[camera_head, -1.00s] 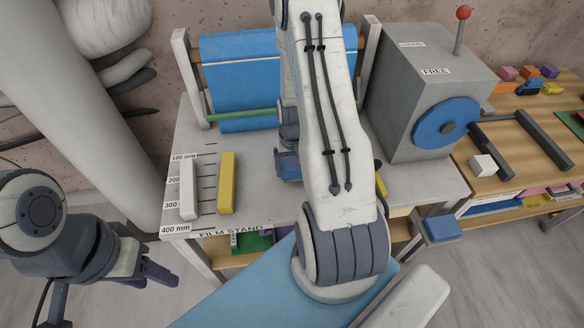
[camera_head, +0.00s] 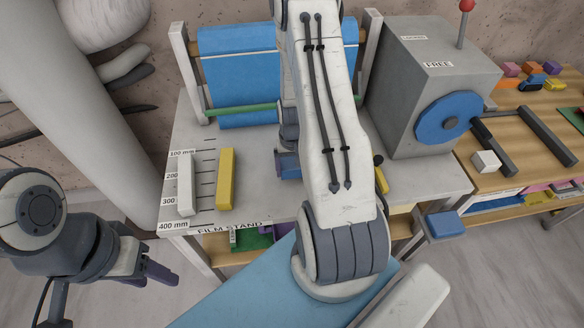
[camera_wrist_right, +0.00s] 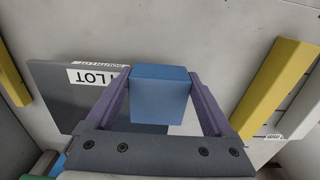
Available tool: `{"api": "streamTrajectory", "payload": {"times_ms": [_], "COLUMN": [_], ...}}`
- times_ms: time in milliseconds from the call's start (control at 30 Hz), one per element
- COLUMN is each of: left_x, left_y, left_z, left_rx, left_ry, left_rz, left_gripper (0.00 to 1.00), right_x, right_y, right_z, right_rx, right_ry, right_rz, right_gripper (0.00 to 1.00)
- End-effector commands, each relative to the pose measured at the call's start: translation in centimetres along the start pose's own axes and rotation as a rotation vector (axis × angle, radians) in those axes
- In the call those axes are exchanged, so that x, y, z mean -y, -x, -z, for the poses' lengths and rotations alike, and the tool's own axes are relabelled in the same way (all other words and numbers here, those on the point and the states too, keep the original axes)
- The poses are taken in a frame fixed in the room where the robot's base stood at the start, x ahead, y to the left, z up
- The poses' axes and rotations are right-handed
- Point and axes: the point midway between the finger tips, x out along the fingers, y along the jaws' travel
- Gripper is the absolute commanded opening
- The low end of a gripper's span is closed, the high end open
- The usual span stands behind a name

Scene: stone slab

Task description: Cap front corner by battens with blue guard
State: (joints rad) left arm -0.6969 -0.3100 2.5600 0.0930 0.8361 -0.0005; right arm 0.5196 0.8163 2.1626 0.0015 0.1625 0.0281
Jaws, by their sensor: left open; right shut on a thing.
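My right gripper (camera_wrist_right: 160,100) is shut on a blue guard (camera_wrist_right: 160,95), a small block held between purple fingers. The guard also shows in the head view (camera_head: 289,166), partly hidden by my right arm, over the middle of the film stand (camera_head: 255,195). A white batten (camera_head: 186,184) and a yellow batten (camera_head: 227,178) lie side by side near the stand's left front corner. In the right wrist view the yellow batten (camera_wrist_right: 277,85) and the white batten (camera_wrist_right: 303,110) are at the right. A dark grey slab (camera_wrist_right: 65,95) with a "LOT" label lies below the guard. My left gripper (camera_head: 163,276) is open, left of the stand.
A blue roll (camera_head: 238,60) on a frame stands at the back. A grey box (camera_head: 415,90) marked "FREE" stands at the right. Another blue block (camera_head: 444,225) is beside the right front corner. A wooden bench (camera_head: 530,150) holds small items. The stand's left front is open around the battens.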

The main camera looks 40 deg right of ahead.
Motion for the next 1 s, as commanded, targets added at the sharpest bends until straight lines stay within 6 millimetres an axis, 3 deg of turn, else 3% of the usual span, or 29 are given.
{"api": "streamTrajectory", "payload": {"times_ms": [267, 300, 800, 1000], "left_x": [0.1, 0.0, 0.0, 0.1], "left_y": [-0.7, -0.6, -0.6, -1.1], "left_z": [0.0, 0.0, 0.0, -0.1], "left_rx": [0.000, 0.000, 0.000, 0.000], "left_ry": [0.000, 0.000, 0.004, 0.003], "left_rz": [0.000, 0.000, 0.000, 0.000], "left_gripper": [0.50, 0.50, 0.50, 0.50], "right_x": [0.0, 0.0, 0.0, 0.0], "right_y": [-0.8, -0.7, -0.6, 1.3], "right_z": [0.0, 0.0, 0.0, 0.2], "right_rx": [-0.001, -0.001, 0.000, -0.006], "right_ry": [0.000, 0.000, 0.000, 0.000], "right_rz": [0.000, 0.000, 0.000, 0.000], "right_gripper": [0.33, 0.98, 1.00, 1.00]}}
